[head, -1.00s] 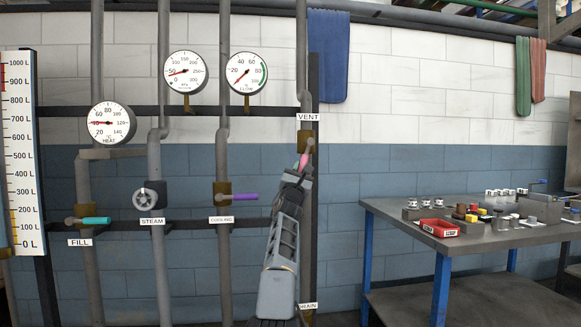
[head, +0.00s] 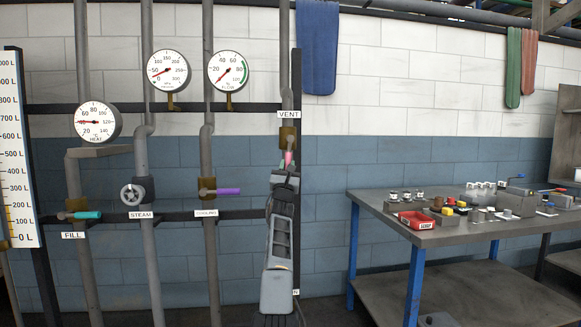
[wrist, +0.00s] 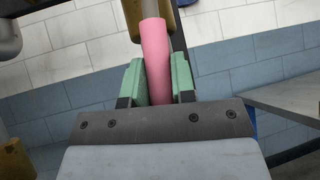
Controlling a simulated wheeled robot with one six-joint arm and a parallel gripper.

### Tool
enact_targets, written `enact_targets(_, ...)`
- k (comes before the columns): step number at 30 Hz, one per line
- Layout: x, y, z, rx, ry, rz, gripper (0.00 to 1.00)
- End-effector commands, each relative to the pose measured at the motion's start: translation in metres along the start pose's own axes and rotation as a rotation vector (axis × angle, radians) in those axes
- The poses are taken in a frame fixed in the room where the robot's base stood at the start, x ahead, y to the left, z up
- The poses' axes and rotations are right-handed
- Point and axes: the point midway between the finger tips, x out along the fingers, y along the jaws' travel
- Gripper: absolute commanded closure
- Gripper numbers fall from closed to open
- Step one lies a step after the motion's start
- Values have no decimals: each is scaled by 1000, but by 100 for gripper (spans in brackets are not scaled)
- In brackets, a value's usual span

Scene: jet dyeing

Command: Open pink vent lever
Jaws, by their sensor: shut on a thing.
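The pink vent lever (head: 289,158) hangs below a brass valve body (head: 289,138) under the VENT label (head: 289,115) in the head view. It points nearly straight down along the vent pipe. My gripper (head: 287,170) is at the lever's lower part. In the wrist view the pink lever (wrist: 155,58) stands between the two green fingers of my gripper (wrist: 159,82), which are shut on it. The lever's lower end is hidden behind the gripper's body.
A turquoise FILL lever (head: 84,215), a STEAM handwheel (head: 132,194) and a purple COOLING lever (head: 226,191) sit on pipes to the left. A grey workbench (head: 400,222) with trays and cups stands at the right. Wall space between pipes and bench is clear.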

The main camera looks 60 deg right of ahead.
Motion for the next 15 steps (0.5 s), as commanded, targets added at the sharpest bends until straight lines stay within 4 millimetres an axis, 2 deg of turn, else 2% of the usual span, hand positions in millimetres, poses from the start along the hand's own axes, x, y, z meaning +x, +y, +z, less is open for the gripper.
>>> enact_targets(14, 0, 8, 2, 13, -9, 5, 100)
enact_targets(15, 0, 9, 2, 13, -8, 6, 73)
